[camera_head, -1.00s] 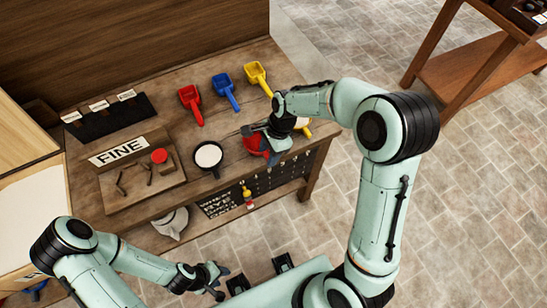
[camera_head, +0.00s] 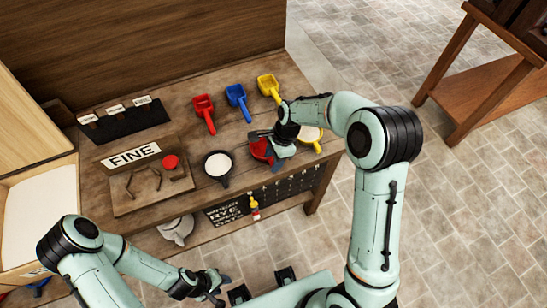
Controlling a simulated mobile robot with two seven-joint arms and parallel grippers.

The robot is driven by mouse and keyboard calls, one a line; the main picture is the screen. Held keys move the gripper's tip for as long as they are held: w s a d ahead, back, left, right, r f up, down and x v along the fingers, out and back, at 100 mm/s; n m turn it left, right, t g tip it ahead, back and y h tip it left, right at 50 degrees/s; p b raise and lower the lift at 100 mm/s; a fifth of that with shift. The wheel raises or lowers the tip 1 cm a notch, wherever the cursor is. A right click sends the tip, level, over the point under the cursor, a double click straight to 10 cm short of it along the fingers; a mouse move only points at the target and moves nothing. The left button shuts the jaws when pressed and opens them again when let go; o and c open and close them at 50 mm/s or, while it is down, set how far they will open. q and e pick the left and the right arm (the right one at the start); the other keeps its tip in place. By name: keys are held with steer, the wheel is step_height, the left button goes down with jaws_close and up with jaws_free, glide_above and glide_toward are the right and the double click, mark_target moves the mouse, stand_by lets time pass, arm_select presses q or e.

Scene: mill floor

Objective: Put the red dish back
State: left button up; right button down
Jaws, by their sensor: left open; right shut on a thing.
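The red dish (camera_head: 259,149) is on or just above the bench, between a dark pan of white stuff and a yellow dish. It is partly hidden by my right gripper (camera_head: 266,143), which is shut on it. Whether the dish touches the bench top I cannot tell. My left gripper (camera_head: 216,287) is open and empty, low in front of the bench and far from the dish.
The wooden bench (camera_head: 100,205) holds a dark pan (camera_head: 218,166), a yellow dish (camera_head: 311,136), red (camera_head: 205,113), blue (camera_head: 238,101) and yellow (camera_head: 269,88) scoops, and a FINE board (camera_head: 131,156). A wooden stand (camera_head: 475,92) is at right.

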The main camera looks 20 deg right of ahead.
steer(key=shift+c, duration=2.4)
jaws_free()
arm_select(q)
steer(key=shift+w+r+p, duration=0.6)
steer(key=shift+r+p, duration=0.05)
steer(key=shift+r, duration=0.2)
arm_select(e)
steer(key=v, duration=1.3)
steer(key=shift+r, duration=0.2)
